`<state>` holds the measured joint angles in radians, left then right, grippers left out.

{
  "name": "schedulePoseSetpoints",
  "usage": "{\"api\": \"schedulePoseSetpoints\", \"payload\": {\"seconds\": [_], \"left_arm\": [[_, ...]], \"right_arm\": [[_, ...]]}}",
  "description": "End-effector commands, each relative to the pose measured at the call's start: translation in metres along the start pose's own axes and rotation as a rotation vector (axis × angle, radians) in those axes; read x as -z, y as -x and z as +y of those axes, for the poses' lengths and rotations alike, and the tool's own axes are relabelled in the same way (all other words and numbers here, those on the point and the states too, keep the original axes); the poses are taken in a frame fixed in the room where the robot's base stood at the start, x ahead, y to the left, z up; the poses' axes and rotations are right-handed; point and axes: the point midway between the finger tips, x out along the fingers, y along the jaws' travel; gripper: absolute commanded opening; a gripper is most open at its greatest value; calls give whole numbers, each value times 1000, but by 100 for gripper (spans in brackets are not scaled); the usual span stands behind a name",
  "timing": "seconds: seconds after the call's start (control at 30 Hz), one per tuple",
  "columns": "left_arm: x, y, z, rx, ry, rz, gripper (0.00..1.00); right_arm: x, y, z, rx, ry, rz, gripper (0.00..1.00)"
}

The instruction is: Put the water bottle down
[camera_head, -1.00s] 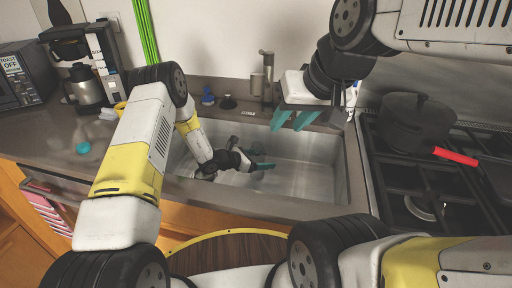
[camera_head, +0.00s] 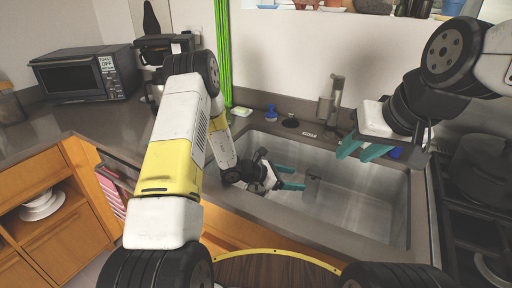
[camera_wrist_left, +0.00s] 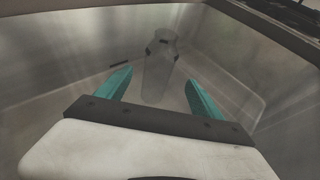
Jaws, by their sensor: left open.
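A grey, see-through bottle (camera_head: 312,184) with dark marks near its top is in the metal sink (camera_head: 385,205). It looks upright. In the left wrist view the bottle (camera_wrist_left: 158,75) is ahead of my left gripper (camera_wrist_left: 159,78), in line with the gap between the teal fingers. My left gripper (camera_head: 290,178) is open, low in the sink, just left of the bottle. I cannot tell whether a finger touches it. My right gripper (camera_head: 353,155) hangs over the sink's back right part, its teal fingers apart and empty.
The faucet (camera_head: 336,100) stands behind the sink. A blue item (camera_head: 270,113) and a dish (camera_head: 241,112) are on the back ledge. The stove with a dark pot (camera_head: 482,165) is at right. A toaster oven (camera_head: 85,75) and coffee maker (camera_head: 160,55) stand left, with clear counter in front.

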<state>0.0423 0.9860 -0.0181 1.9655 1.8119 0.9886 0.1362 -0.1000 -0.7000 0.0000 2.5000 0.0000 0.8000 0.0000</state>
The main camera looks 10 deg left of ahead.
Motion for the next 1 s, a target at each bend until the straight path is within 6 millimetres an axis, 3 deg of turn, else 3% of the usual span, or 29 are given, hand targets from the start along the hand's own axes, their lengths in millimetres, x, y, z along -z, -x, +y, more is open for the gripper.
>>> {"api": "schedulePoseSetpoints", "payload": {"seconds": [0.17,0.3,0.5,0.7,1.0], "left_arm": [[-53,25,-12,71,-175,1,76],[-110,65,-40,170,-426,25,76],[-164,128,-86,296,-792,100,76],[-190,194,-128,395,-1154,222,76],[-198,295,-172,500,-1672,503,76]], "right_arm": [[0,0,0,0,0,0,36],[0,0,0,0,0,0,36],[0,0,0,0,0,0,36],[0,0,0,0,0,0,36],[0,0,0,0,0,0,36]]}}
